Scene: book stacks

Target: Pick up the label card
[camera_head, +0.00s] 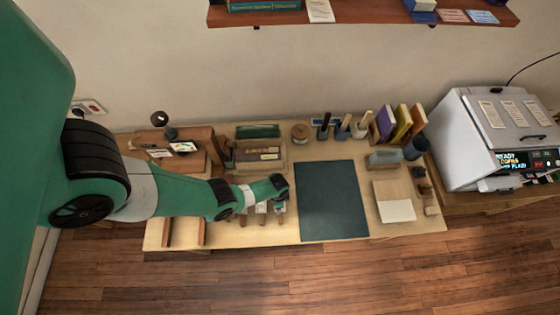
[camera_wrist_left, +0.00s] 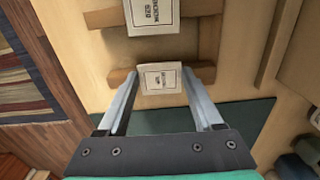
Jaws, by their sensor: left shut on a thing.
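A small white label card (camera_wrist_left: 161,78) with dark print sits between the two fingers of my left gripper (camera_wrist_left: 159,74) in the left wrist view. The fingers are shut on it at its side edges, and a wooden bar shows just behind it. A second printed card (camera_wrist_left: 153,16) stands in front of another wooden bar at the top of that view. In the head view, my left gripper (camera_head: 279,207) is over the small cards left of the dark mat; the wrist above it partly hides them. My right gripper is in neither view.
A dark green mat (camera_head: 333,200) lies flat right of the gripper. Book stacks (camera_head: 258,153), pots of tools and upright books (camera_head: 400,122) line the back of the wooden table. A pale pad (camera_head: 397,210) lies at right, and a grey machine (camera_head: 497,135) stands beyond it.

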